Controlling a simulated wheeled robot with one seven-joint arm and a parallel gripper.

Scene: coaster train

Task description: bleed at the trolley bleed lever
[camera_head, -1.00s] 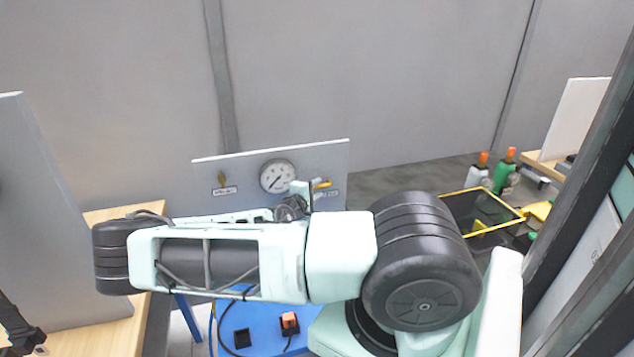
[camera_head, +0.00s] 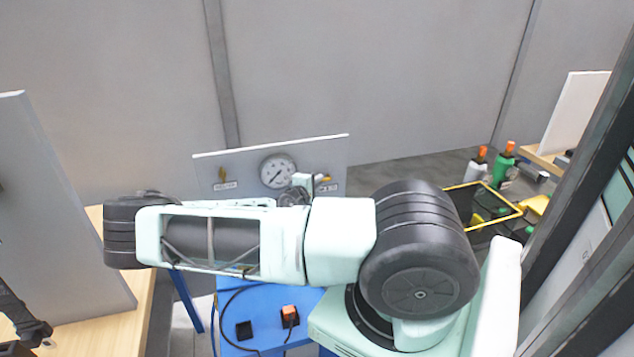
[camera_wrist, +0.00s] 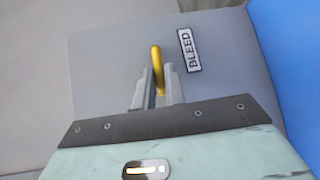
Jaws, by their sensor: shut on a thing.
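The yellow bleed lever (camera_wrist: 157,70) stands out from a grey panel in the wrist view, beside a label reading BLEED (camera_wrist: 189,50). My gripper (camera_wrist: 156,86) is shut on the lever, with a finger on each side of it; the lever's curved end shows beyond the fingers. In the head view the panel (camera_head: 245,170) stands upright on the blue trolley (camera_head: 262,300). My gripper's tips are hidden there behind my wrist, near a small yellow part at the panel's right side.
A yellow-rimmed black bin (camera_head: 483,205) and bottles (camera_head: 503,166) stand at right. A wooden table (camera_head: 110,325) with a grey board is at left.

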